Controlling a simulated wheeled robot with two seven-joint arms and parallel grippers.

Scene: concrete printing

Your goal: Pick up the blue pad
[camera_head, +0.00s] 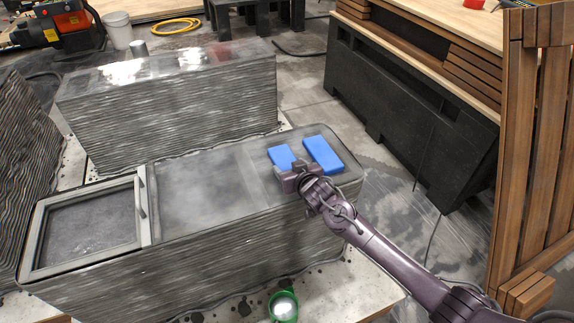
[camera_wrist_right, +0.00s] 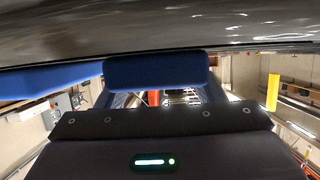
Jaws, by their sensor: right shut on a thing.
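Two blue pads lie near the right end of the grey layered concrete block (camera_head: 205,195) in the head view. The left blue pad (camera_head: 281,156) is partly hidden by my right gripper (camera_head: 293,170), which is shut on its near end. In the right wrist view the held pad (camera_wrist_right: 156,70) shows end-on in the middle, just by the concrete surface; any gap beneath it is hard to tell. The other blue pad (camera_head: 323,154) lies to the right, apart from my gripper, and also shows at the left in the wrist view (camera_wrist_right: 50,79). My left gripper is not in view.
A framed panel with a handle (camera_head: 90,226) lies at the block's left end. A second concrete block (camera_head: 175,105) stands behind. A green cup (camera_head: 283,306) is in front. A black-sided bench (camera_head: 400,105) and wooden slats (camera_head: 535,150) stand at the right.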

